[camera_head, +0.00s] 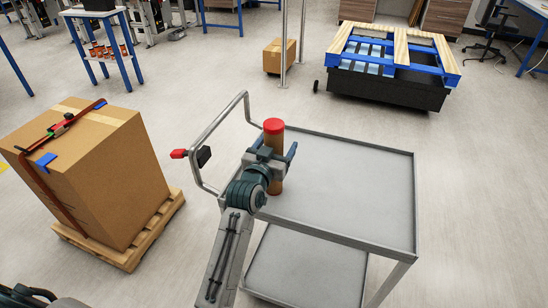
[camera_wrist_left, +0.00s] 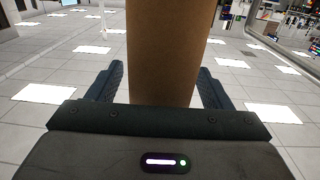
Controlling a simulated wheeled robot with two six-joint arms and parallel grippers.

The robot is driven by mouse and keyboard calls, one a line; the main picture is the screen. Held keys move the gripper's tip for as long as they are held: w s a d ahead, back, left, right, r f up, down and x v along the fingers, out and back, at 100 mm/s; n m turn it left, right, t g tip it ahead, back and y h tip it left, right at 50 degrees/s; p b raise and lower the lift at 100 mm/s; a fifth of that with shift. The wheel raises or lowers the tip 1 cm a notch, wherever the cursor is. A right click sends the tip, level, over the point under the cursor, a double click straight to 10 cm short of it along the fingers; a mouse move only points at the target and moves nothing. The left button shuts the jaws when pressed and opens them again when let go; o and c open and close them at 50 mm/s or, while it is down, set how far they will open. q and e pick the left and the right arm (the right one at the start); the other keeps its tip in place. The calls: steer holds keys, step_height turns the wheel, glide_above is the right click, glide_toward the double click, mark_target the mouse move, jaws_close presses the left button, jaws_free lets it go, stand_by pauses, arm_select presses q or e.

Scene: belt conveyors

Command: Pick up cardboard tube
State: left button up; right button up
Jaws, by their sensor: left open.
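The cardboard tube (camera_head: 274,180) is brown with a red cap and stands upright on the left part of the grey cart's top shelf (camera_head: 350,190). My left gripper (camera_head: 276,147) is at the tube's upper part, one finger on either side of it. In the left wrist view the tube (camera_wrist_left: 168,50) rises between the two open fingers of the left gripper (camera_wrist_left: 160,74). Gaps show beside the tube, wider on the left. Part of the tube is hidden behind the gripper and wrist in the head view. My right gripper is not in view.
The cart's bent metal handle (camera_head: 220,125) rises close to the left of my arm. A large strapped box (camera_head: 100,175) stands on a pallet (camera_head: 130,248) at the left. A black crate (camera_head: 385,88) and a small box (camera_head: 279,56) are farther back. The shelf's right side is clear.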

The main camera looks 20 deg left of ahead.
arm_select(q)
steer(key=c, duration=1.1)
